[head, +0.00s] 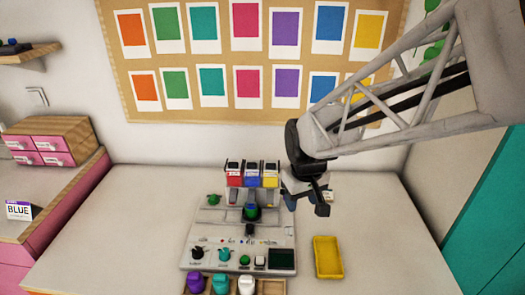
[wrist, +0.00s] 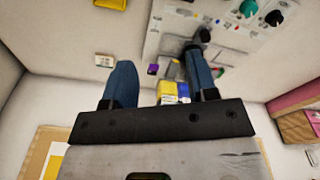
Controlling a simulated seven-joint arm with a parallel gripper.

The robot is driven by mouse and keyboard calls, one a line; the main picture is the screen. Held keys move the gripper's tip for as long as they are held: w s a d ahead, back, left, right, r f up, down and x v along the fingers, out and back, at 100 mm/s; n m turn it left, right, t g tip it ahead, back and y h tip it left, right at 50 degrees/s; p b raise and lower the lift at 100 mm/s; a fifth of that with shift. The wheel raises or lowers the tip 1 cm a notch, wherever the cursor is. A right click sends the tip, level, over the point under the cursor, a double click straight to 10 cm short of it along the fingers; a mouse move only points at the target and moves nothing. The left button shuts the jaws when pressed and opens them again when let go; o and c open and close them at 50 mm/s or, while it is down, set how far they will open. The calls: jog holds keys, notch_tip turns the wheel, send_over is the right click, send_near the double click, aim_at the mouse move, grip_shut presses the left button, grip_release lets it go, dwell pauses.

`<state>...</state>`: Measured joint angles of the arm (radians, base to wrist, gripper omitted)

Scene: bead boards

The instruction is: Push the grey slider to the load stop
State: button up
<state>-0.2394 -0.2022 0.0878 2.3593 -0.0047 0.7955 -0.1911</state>
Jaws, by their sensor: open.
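The grey console (head: 190,262) stands in the middle of the table, with rows of knobs and labels on its top. I cannot surely pick out the grey slider or the load stop on it; a small dark piece (head: 249,229) sits at its middle, below a dark holder with a green top (head: 251,212). My gripper (head: 306,203) is open and empty, above the table just right of the console's back part. In the wrist view my gripper (wrist: 158,65) shows its two blue fingers apart, the right one overlapping the console (wrist: 165,25).
Red, yellow and blue dispensers (head: 253,179) stand at the console's back. A yellow tray (head: 328,258) lies to its right. Purple, teal and white pieces (head: 221,284) stand in a wooden rack in front. The table is clear at left and far right.

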aim_at(250, 226)
jog(key=w+a+f+n, duration=0.1)
jog(key=w+a+f, duration=0.1)
jog(key=a+f, duration=0.2)
jog(key=w+a+f+n, duration=0.1)
jog(key=w+a+f, duration=0.2)
jog(key=a, duration=0.1)
jog(key=w+a+f+n+g, duration=0.1)
jog(key=w+a+f, duration=0.2)
jog(key=a+f, duration=0.1)
jog(key=shift+a+f+n, duration=0.3)
jog(key=shift+a+n, duration=0.1)
jog(key=shift+a, duration=0.15)
jog(key=shift+w+a+f, duration=0.1)
jog(key=shift+a+f, duration=0.3)
jog(key=shift+f, duration=0.05)
jog(key=shift+f, duration=0.1)
jog(key=shift+f, duration=3.8)
jog(key=shift+c, duration=0.3)
grip_shut()
